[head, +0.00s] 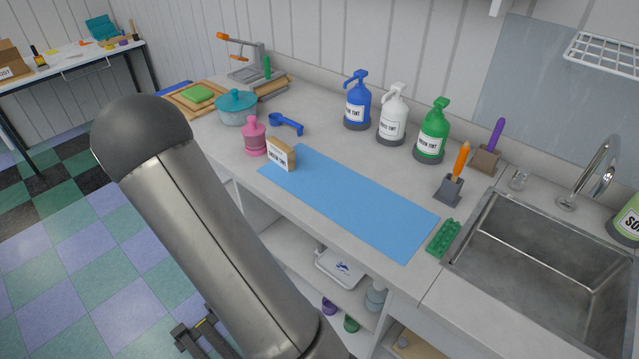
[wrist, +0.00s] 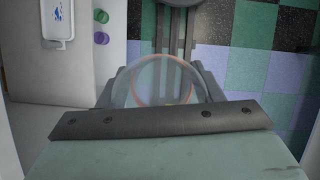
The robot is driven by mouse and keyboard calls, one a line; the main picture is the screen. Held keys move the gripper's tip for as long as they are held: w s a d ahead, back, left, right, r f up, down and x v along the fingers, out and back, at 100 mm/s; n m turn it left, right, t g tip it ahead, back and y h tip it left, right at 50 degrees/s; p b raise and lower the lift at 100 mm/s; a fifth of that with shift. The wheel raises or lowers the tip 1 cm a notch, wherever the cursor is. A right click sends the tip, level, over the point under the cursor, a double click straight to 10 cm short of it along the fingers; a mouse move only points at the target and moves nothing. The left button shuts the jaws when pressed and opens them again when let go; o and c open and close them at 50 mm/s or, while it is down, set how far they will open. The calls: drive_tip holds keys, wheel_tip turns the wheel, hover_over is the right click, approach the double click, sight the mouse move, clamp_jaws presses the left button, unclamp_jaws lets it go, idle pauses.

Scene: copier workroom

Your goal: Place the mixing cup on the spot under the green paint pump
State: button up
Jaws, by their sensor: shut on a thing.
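A clear, round see-through cup (wrist: 160,76), which looks like the mixing cup, sits between the jaws of my gripper (wrist: 160,92) in the wrist view. The gripper is shut on it, and the floor shows below. The cup does not show in the head view, where my arm fills the lower left. The green paint pump (head: 432,138) stands upright on the counter at the right end of a row of three pumps. I see no clear mark under its nozzle; the counter in front of it is bare.
White (head: 393,120) and blue (head: 357,106) pumps stand left of the green one. A blue mat (head: 350,203) lies in front. A small labelled block (head: 281,154) stands at the mat's left end.

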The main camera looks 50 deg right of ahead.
drive_tip(key=s+d+r+n, duration=0.1)
drive_tip(key=s+d+r, duration=0.5)
drive_tip(key=d+r, duration=0.3)
drive_tip(key=s+d+r+n+h, duration=0.1)
drive_tip(key=s+d+r+n, duration=0.1)
drive_tip(key=s+d+r, duration=0.5)
drive_tip(key=d+r, duration=0.2)
drive_tip(key=d, duration=0.4)
drive_tip(key=shift+s, duration=0.1)
drive_tip(key=d+f+p, duration=0.1)
drive_tip(key=d+f, duration=0.1)
drive_tip(key=d, duration=0.2)
drive_tip(key=w+d+f+p, duration=0.1)
drive_tip(key=d+f, duration=0.2)
drive_tip(key=d, duration=0.1)
drive_tip(key=w+d+f+p, duration=0.1)
drive_tip(key=d+f, duration=0.2)
drive_tip(key=d, duration=0.1)
drive_tip(key=shift+d+f, duration=0.15)
drive_tip(key=shift+w+d+f, duration=0.1)
drive_tip(key=shift+d+f, duration=0.3)
drive_tip(key=shift+f, duration=0.1)
drive_tip(key=f+p, duration=0.1)
drive_tip(key=f, duration=0.2)
drive_tip(key=shift+w+d+p, duration=0.1)
drive_tip(key=shift+d+p, duration=0.2)
drive_tip(key=shift+p, duration=0.1)
drive_tip(key=shift+f, duration=0.25)
